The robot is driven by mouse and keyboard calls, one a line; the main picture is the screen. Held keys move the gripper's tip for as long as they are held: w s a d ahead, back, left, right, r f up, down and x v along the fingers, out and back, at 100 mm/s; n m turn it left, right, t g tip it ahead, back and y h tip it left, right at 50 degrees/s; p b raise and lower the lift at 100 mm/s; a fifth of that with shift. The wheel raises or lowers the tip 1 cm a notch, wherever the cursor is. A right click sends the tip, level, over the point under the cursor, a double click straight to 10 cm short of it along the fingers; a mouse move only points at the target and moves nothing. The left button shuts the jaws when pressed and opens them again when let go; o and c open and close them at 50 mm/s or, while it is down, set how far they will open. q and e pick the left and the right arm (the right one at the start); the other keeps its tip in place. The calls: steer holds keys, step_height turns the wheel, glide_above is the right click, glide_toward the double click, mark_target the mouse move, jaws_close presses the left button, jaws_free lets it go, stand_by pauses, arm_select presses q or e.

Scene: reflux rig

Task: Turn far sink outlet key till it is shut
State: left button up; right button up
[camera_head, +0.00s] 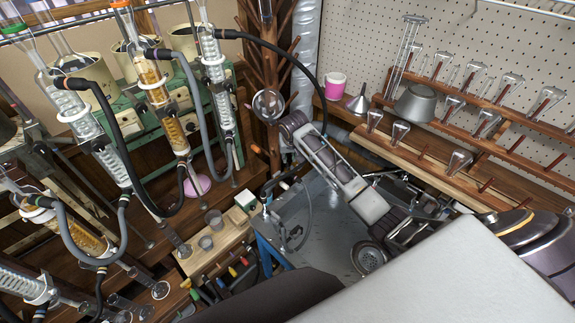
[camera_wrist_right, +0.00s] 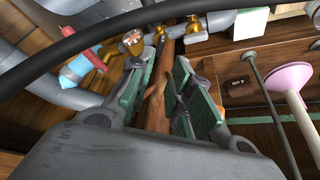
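In the right wrist view a grey pipe runs across the top with brass fittings (camera_wrist_right: 194,32) on it. A second brass fitting with a round, pale end (camera_wrist_right: 134,40) is left of the fingers. A red handle (camera_wrist_right: 84,60) lies by a blue part further left. I cannot tell which of these is the far outlet key. My right gripper (camera_wrist_right: 168,82) is open, its green-padded fingers apart below the pipe, with nothing gripped. In the head view it shows small at the back (camera_head: 287,150), beyond the sink (camera_head: 330,215); the key is not clear there. My left gripper is out of view.
A black hose (camera_wrist_right: 90,35) crosses close in front of the wrist camera. A wooden post (camera_wrist_right: 160,85) shows between the fingers. A pink funnel-like piece (camera_wrist_right: 292,78) stands at right. Glass condensers (camera_head: 215,75) with hoses crowd the left; a pegboard rack (camera_head: 480,105) is right.

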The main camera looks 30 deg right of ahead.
mark_target(287, 166)
steer(key=shift+x, duration=5.55)
jaws_close()
